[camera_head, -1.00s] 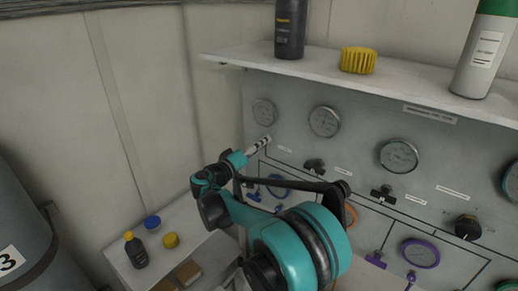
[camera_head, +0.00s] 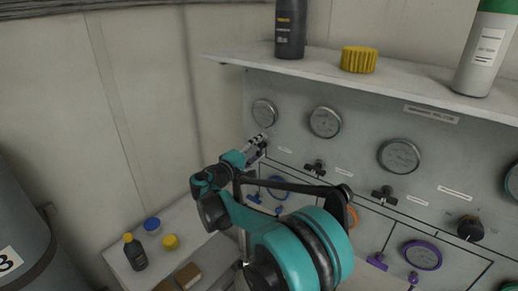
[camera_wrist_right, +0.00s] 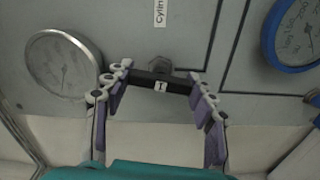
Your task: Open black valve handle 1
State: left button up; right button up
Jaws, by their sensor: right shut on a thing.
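A hexagonal stem shows behind the bar. In the head view my right gripper (camera_head: 258,145) is at the panel's left end, below the first gauge, and it hides the handle. My left gripper is not in view.
Other black handles (camera_head: 384,195) sit along the panel to the right, with several gauges (camera_head: 325,122) above. A low table (camera_head: 195,245) holds small bottles and caps.

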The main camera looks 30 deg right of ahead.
jog(key=o, duration=1.2)
jog(key=v, duration=1.2)
jog(key=shift+f, duration=0.1)
